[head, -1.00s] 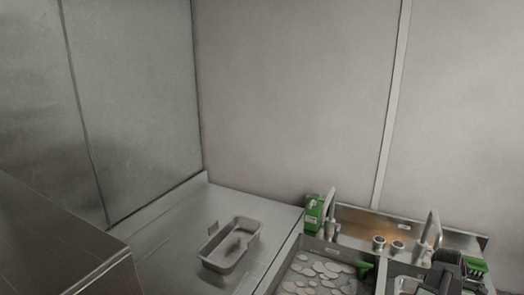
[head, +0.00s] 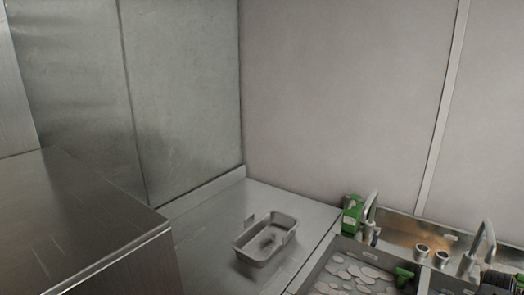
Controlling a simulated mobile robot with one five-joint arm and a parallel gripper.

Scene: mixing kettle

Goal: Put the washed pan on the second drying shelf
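A grey metal rectangular pan (head: 266,238) sits on the steel counter (head: 205,222) left of the sink. It is upright, with dark marks on its inside floor and small tabs at its rim. My gripper cannot be made out in the head view, and nothing is seen touching the pan. No drying shelf can be made out in the head view.
A sink basin (head: 352,272) with several pale discs and a green-handled thing (head: 404,275) is at the lower right. A green box (head: 352,214) and taps (head: 483,241) stand behind it. A tall steel block (head: 75,225) fills the lower left.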

